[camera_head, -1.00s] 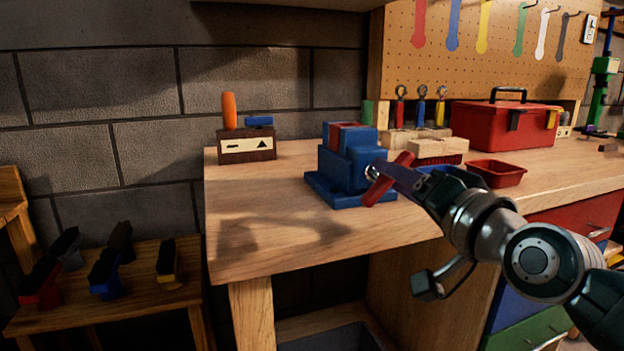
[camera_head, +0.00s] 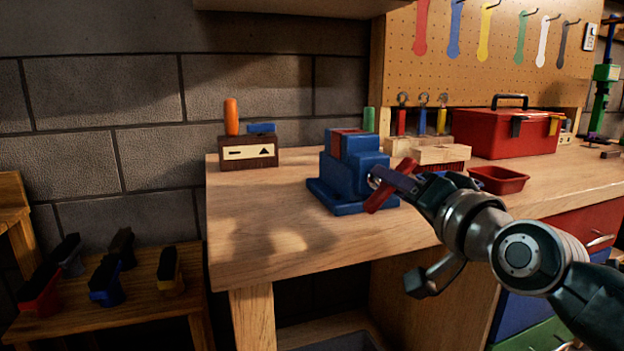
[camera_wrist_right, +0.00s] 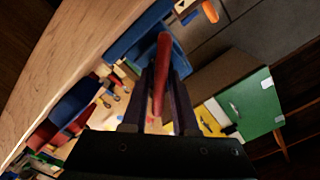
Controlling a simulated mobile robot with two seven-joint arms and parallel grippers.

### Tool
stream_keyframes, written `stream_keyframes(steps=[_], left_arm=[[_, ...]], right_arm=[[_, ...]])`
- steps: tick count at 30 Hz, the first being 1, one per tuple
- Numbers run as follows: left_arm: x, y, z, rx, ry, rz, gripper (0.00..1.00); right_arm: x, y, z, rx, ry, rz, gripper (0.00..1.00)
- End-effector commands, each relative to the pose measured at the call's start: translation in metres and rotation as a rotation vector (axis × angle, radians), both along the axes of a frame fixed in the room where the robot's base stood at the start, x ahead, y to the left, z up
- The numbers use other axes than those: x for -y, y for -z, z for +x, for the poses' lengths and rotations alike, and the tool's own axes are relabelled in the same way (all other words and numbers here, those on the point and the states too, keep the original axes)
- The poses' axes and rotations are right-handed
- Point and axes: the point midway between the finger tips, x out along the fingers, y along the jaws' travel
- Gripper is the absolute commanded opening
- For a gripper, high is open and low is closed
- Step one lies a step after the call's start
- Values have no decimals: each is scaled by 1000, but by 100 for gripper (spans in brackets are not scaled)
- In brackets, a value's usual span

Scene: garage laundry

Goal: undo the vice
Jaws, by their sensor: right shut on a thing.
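The blue vice (camera_head: 352,172) stands on the wooden workbench, with red jaw faces (camera_head: 343,143) at its top. Its red handle (camera_head: 388,190) sticks out on the right side and is tilted, upper end to the right. My right gripper (camera_head: 392,181) is shut on the red handle. In the right wrist view the red handle (camera_wrist_right: 161,75) runs between the two dark fingers (camera_wrist_right: 160,105), with the blue vice body (camera_wrist_right: 140,40) beyond. The fingers hide part of the handle in the head view. My left gripper is not in view.
The workbench (camera_head: 270,235) is clear in front of the vice. A box with an orange-handled tool (camera_head: 247,150) stands behind left. A red tray (camera_head: 498,180), wooden blocks (camera_head: 430,150) and a red toolbox (camera_head: 505,130) stand to the right. A low shelf with brushes (camera_head: 140,310) is left.

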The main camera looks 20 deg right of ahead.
Motion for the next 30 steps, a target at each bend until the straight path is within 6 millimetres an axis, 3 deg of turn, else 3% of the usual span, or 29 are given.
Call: stream_keyframes(steps=[7, 11, 18, 19, 24, 30], left_arm=[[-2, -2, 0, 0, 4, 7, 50], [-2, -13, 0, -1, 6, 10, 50], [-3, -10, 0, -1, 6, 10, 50], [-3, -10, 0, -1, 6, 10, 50], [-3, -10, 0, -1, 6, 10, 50], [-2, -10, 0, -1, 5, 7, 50]], right_arm=[[0, -1, 0, 1, 0, -17, 0], [0, -4, 0, 3, -1, -137, 0], [-1, -1, 0, 6, -1, -160, 0], [-1, -1, 0, 6, -1, -160, 29], [-1, -1, 0, 6, 0, -158, 48], [-1, -1, 0, 6, 0, -158, 48]])
